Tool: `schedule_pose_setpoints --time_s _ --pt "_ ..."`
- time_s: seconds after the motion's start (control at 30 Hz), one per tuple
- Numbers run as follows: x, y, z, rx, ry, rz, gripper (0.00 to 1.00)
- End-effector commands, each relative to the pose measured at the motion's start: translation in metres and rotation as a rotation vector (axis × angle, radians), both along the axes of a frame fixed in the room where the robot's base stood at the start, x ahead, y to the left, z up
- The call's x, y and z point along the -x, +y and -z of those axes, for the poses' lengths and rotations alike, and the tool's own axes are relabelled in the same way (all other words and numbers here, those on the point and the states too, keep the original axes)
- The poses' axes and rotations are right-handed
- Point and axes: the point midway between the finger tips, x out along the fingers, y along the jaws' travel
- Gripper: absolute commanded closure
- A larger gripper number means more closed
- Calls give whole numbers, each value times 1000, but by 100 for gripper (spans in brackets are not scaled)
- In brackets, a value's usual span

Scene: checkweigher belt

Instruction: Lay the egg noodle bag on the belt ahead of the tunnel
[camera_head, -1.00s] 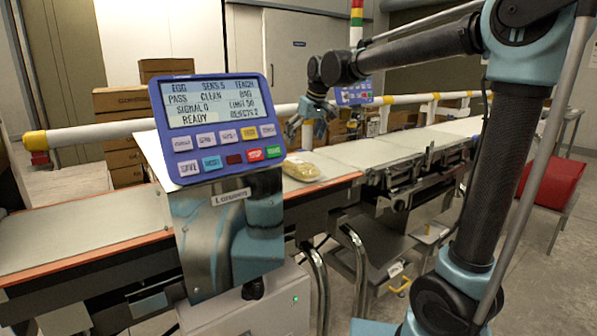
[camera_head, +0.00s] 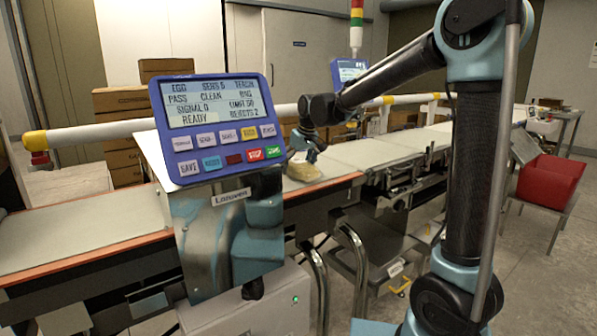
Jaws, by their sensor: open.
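The egg noodle bag (camera_head: 303,173), a small yellowish clear pack, lies on the belt (camera_head: 340,171) just right of the blue control panel. My gripper (camera_head: 302,153) is open and low at the bag's upper side. Its fingers overlap the bag in the picture, and I cannot tell whether they touch it. The detector housing (camera_head: 205,235) carries the panel and hides much of what is behind it. The tunnel opening is not clearly visible.
The control panel (camera_head: 219,128) reads READY and stands close left of the gripper. A white and yellow rail (camera_head: 100,132) runs behind the belt. A red bin (camera_head: 552,182) stands at right. The left belt stretch (camera_head: 75,235) is clear.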

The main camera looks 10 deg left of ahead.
Motion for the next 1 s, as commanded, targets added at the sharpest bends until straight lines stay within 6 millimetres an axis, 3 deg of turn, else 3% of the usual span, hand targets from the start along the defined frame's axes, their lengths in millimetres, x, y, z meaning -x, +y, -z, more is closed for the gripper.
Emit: schedule_pose_setpoints --time_s 0.3,0.37,0.6,0.67,1.0 --pt "-1 2 6 0 0 0 3" --pt "-1 2 6 0 0 0 15" --pt "-1 2 6 0 0 0 69" --pt "-1 2 5 0 0 0 75" --pt "-1 2 -4 0 0 0 75"
